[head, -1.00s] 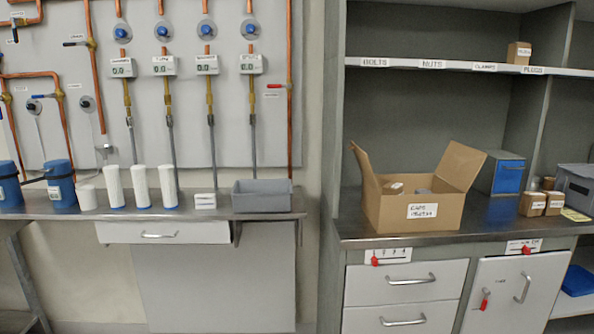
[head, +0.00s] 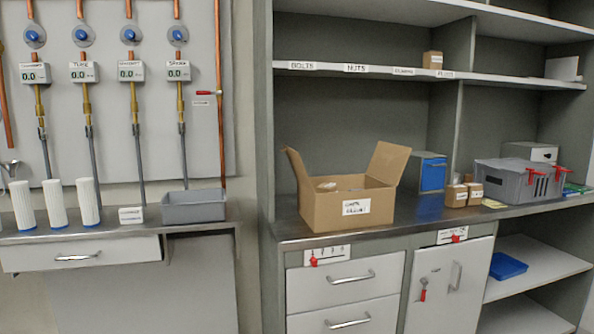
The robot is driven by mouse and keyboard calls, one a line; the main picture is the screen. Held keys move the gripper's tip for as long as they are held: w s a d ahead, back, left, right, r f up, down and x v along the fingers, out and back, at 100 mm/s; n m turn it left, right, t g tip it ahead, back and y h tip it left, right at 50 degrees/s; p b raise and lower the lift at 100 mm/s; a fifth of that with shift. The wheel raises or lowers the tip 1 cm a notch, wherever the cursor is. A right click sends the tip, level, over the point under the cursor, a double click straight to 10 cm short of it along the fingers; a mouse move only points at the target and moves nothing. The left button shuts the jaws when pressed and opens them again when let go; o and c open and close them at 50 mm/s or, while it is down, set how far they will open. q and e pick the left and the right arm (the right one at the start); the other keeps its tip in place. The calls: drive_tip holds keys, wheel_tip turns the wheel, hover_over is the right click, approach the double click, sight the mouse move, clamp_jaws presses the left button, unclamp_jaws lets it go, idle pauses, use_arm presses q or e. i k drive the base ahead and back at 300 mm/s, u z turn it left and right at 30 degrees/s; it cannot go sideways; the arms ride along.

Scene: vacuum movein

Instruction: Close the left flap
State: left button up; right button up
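An open cardboard box (head: 325,209) with a white label stands on the metal counter at the right. Its left flap (head: 297,170) stands up, leaning outward to the left. Its right flap (head: 387,163) stands up, leaning outward to the right. Some contents show just above the front wall, too small to name. Neither of my grippers is in the head view.
The counter (head: 290,231) is bare in front of the box. A blue-fronted bin (head: 433,174), small boxes (head: 456,196) and a grey crate (head: 515,182) stand to its right. A shelf (head: 400,72) runs above. A grey tray (head: 193,206) and white cylinders (head: 55,204) stand on the left bench.

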sight(295, 158)
drive_tip(key=z, duration=1)
drive_tip(key=i, duration=1.05)
drive_tip(key=u, duration=0.45)
